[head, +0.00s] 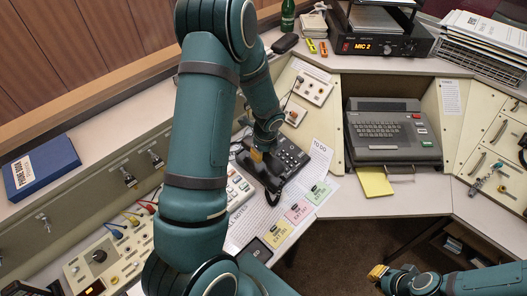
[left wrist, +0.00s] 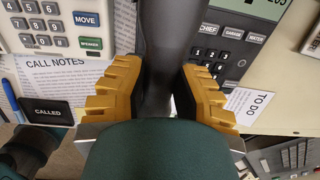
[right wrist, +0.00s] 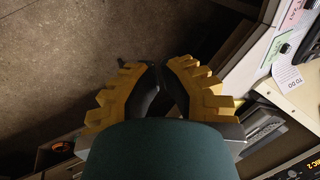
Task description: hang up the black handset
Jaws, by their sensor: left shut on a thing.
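The black handset (left wrist: 165,50) is the dark bar between the fingers of my left gripper (left wrist: 163,85) in the left wrist view. That gripper is shut on it. In the head view my left gripper (head: 260,156) is at the left side of the black desk phone (head: 291,155), and the handset (head: 271,182) shows below it, partly hidden by the arm. The phone's keypad (left wrist: 212,52) is right of the handset in the left wrist view. I cannot tell whether the handset touches its cradle. My right gripper (head: 377,273) is shut and empty, low at the front; its fingertips (right wrist: 161,85) nearly meet.
A white keypad unit (head: 238,188) stands left of the phone. Paper sheets and coloured cards (head: 298,211) lie in front. A grey keyboard terminal (head: 392,130) and a yellow pad (head: 375,181) are to the right. A blue binder (head: 41,167) lies far left.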

